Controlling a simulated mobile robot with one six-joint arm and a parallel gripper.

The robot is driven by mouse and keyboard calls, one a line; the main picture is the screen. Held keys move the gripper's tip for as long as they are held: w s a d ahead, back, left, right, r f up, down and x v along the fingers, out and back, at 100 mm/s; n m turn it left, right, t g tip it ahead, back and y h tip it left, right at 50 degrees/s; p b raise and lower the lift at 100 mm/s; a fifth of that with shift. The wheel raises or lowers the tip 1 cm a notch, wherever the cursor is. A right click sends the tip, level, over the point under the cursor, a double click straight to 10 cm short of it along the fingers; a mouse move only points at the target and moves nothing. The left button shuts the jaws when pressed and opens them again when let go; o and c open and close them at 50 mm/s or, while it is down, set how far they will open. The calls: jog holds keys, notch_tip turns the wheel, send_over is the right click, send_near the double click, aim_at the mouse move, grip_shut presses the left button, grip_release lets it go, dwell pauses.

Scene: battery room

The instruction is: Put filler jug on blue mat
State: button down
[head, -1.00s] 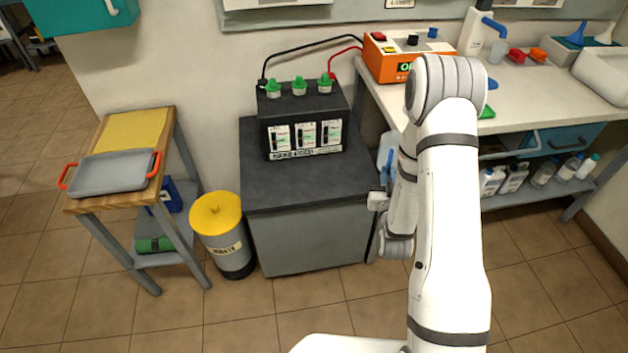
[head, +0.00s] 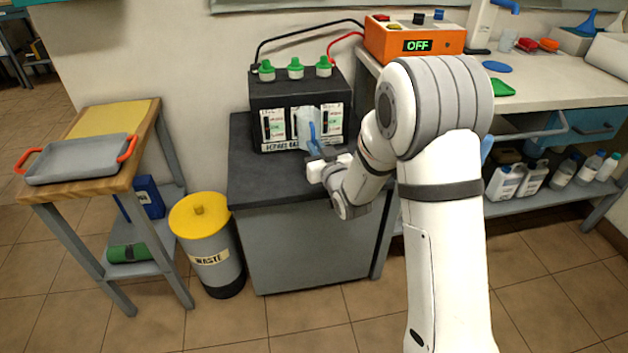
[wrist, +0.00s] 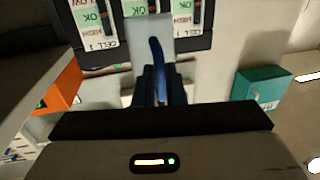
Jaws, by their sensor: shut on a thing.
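The filler jug (head: 303,122), pale and see-through with a blue handle, is held in front of the black battery (head: 270,103). It also shows in the wrist view (wrist: 141,35), its handle between the fingers. My gripper (head: 315,150) is shut on the handle, above the dark cabinet top. In the wrist view my fingers (wrist: 160,85) are partly dark against the handle. The blue mat (head: 497,66) lies flat on the pale bench at right, beyond my arm, with nothing on it.
A green mat (head: 502,88) lies near the blue one. An orange charger (head: 415,40) reading OFF stands at the bench's left end, wired to the battery. Bottles (head: 535,177) stand on the shelf below. A yellow-lidded waste bin (head: 208,245) and a wooden trolley with a grey tray (head: 80,160) are at left.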

notch_tip(320, 180, down, 9)
jog(key=shift+f+b, duration=0.15)
jog(key=shift+b, duration=0.75)
jog(key=shift+f, duration=0.15)
jog(key=c, duration=1.5)
grip_release()
